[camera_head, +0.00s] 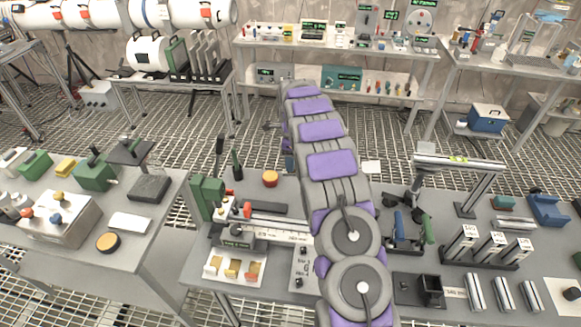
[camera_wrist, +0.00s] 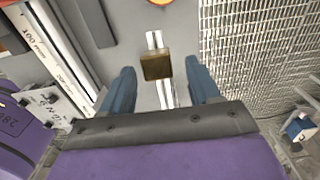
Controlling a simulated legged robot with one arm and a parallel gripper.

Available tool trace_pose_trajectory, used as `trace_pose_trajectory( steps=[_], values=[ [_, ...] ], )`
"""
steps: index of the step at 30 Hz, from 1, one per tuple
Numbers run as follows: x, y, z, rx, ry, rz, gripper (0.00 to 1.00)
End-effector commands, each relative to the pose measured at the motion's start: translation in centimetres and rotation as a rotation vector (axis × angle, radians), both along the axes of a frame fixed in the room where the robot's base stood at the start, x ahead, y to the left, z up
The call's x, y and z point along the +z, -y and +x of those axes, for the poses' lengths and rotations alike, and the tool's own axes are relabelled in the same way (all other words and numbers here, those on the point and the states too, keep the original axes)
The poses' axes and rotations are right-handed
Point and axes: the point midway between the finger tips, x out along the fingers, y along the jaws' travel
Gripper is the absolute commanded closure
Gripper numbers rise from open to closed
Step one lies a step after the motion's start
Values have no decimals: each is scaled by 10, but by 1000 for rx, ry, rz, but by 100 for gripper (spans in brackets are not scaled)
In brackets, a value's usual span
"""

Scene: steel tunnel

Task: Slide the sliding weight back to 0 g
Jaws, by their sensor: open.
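In the wrist view my gripper (camera_wrist: 160,67) is open, with its two blue fingers spread apart. A brown, brass-coloured block (camera_wrist: 156,66) sits on a narrow bright rail (camera_wrist: 152,41) and shows between the fingers, with a gap on both sides. It looks like the sliding weight, but I cannot tell for certain. In the head view a white graduated bar (camera_head: 280,236) lies on the middle bench, partly hidden by my arm. My gripper is not visible there.
On the middle bench are a green block (camera_head: 207,197), a white tray with brass pieces (camera_head: 218,277), an orange-topped round piece (camera_head: 270,178) and a black open box (camera_head: 431,290). A left bench (camera_head: 165,215) stands across a gap. Grating floor (camera_head: 265,145) lies behind the benches.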

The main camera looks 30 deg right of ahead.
Motion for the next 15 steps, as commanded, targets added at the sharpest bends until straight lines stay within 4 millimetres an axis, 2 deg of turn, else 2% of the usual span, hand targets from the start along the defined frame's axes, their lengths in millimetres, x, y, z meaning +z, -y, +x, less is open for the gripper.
trace_pose_trajectory(
  steps=[1, 6, 15],
  values=[
    [-10, -1, -1, 0, -3, 1, 38],
    [-26, -4, -1, 1, -3, -2, 38],
    [-31, -4, 0, 1, 0, -4, 38]
  ],
)
